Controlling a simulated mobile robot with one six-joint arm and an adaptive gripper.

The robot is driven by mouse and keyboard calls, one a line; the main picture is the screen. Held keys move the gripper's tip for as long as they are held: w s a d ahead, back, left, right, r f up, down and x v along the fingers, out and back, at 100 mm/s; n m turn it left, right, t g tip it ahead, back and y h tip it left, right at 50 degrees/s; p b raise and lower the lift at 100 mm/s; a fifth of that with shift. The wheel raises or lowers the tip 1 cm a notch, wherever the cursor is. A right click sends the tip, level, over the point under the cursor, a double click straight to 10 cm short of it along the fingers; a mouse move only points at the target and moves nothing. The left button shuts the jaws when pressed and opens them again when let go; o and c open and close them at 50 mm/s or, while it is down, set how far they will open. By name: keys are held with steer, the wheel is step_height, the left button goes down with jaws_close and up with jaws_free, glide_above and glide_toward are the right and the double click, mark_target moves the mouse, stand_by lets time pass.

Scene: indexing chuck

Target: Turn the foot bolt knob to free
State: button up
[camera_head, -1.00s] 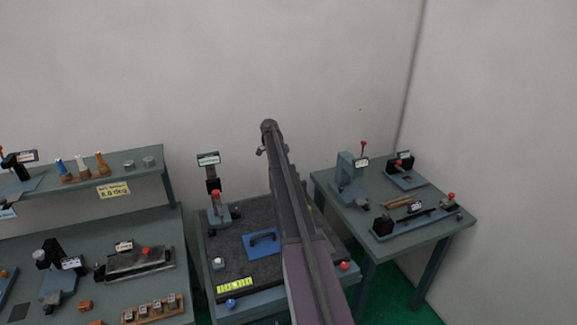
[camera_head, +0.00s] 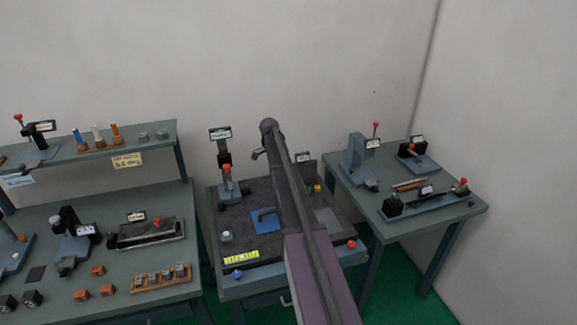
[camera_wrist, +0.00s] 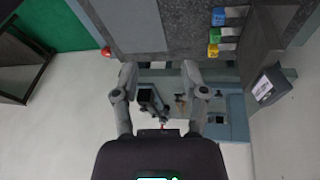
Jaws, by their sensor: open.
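I cannot tell which part is the foot bolt knob. A red ball knob (camera_head: 351,244) sits at the front right corner of the dark granite-topped bench; it also shows in the wrist view (camera_wrist: 106,51). A blue ball knob (camera_head: 238,274) sits at its front left corner. My gripper (camera_wrist: 158,72) shows in the wrist view with its two fingers spread apart and nothing held. Beyond the fingers are small grey and black fixtures, too small to make out.
The right table (camera_head: 440,221) holds several fixtures; the left bench (camera_head: 120,275) is crowded.

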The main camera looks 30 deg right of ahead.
steer(key=shift+s+a+f+n+b, duration=0.2)
steer(key=shift+s+a+n, duration=0.1)
steer(key=shift+a, duration=0.25)
steer(key=shift+s+a+f+n+b, duration=0.1)
steer(key=shift+s+a+f+n, duration=0.2)
steer(key=shift+a, duration=0.2)
steer(key=shift+s+a+f+n+b, duration=0.2)
steer(key=shift+s+a, duration=0.1)
steer(key=shift+a, duration=0.25)
steer(key=s+a+f+n+t+y+b, duration=0.1)
steer(key=s+a+f+n+b, duration=0.1)
steer(key=s+a+n, duration=0.8)
steer(key=s+a+f+n+t+y+b, duration=0.1)
steer(key=s+a+f+n+b, duration=0.2)
steer(key=s+a+n, duration=0.7)
steer(key=s+a, duration=0.8)
steer(key=a, duration=0.2)
steer(key=shift+a+f+n+t, duration=0.3)
steer(key=shift+f+n, duration=0.1)
steer(key=shift+s, duration=0.1)
steer(key=shift+s, duration=0.15)
